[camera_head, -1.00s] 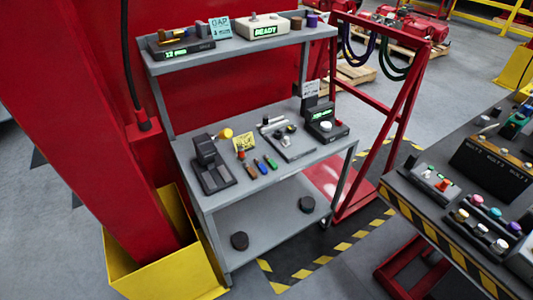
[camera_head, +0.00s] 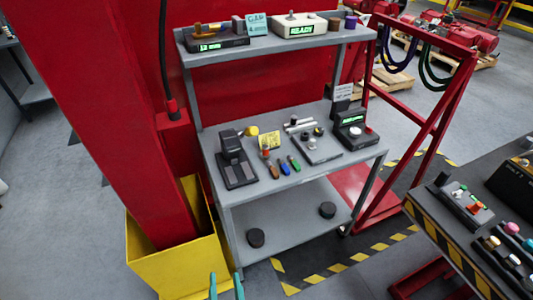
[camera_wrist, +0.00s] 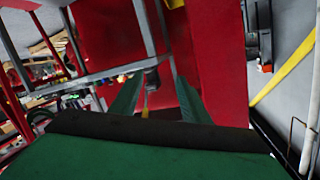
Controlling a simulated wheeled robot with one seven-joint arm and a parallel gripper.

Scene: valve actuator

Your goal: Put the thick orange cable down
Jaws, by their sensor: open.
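I cannot make out a thick orange cable in either view. My gripper (camera_head: 226,280) shows as two teal fingertips at the bottom edge of the head view, in front of the grey workbench (camera_head: 285,212). In the wrist view my gripper (camera_wrist: 156,78) has its two green fingers apart, with no cable seen held between them. A small yellow-orange strip (camera_wrist: 146,104) shows beyond the fingers there; I cannot tell what it is. Dark purple (camera_head: 392,55) and green (camera_head: 430,70) cables hang from the red frame at the right.
A red column (camera_head: 110,110) in a yellow guard (camera_head: 175,265) stands left of the bench. Tools and devices fill the bench's middle and top shelves. A striped-edge table (camera_head: 440,240) with controls stands at the right.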

